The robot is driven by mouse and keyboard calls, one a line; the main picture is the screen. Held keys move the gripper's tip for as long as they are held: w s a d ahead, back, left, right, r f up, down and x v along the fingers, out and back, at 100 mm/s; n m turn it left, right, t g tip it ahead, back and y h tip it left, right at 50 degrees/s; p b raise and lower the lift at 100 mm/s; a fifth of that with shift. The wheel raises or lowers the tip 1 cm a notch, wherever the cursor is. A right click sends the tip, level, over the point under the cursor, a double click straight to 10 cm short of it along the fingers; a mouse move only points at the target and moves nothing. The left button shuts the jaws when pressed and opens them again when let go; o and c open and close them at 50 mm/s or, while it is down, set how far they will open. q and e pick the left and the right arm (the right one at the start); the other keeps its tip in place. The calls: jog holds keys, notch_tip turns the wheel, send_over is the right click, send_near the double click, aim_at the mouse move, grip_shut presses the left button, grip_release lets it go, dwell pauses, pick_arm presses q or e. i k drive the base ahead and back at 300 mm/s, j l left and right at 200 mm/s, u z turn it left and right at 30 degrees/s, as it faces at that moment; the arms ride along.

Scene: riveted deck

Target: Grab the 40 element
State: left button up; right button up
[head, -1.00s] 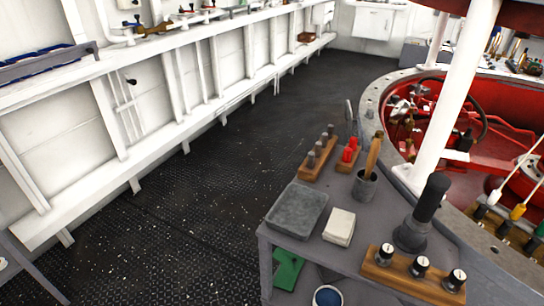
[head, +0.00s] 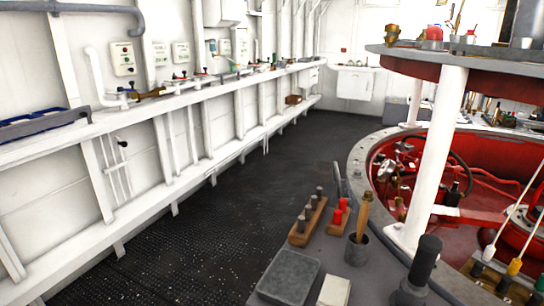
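I see no legible 40 mark, so I cannot tell which thing is the 40 element. On the grey bench (head: 322,262) at the lower right, a wooden block (head: 299,237) holds a row of dark grey cylindrical pieces (head: 313,202). Red pieces (head: 340,212) stand just right of it. A dark cup (head: 357,251) holds a wooden-handled tool (head: 364,215). A grey rectangular tray (head: 288,277) and a white block (head: 334,292) are at the bottom edge. A black upright cylinder (head: 426,260) stands to their right. Neither gripper is in view.
The dark riveted floor (head: 250,190) is clear between the bench and the white left wall with its long shelf (head: 150,112). A round grey-rimmed red well (head: 395,170) with a white post (head: 437,150) stands at the right. A white cabinet (head: 354,84) hangs at the back.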

aim_at(518, 42)
jog(key=z, duration=1.3)
jog(key=l+z, duration=0.35)
jog(key=i+l+z, duration=0.1)
jog(key=l+z, duration=0.25)
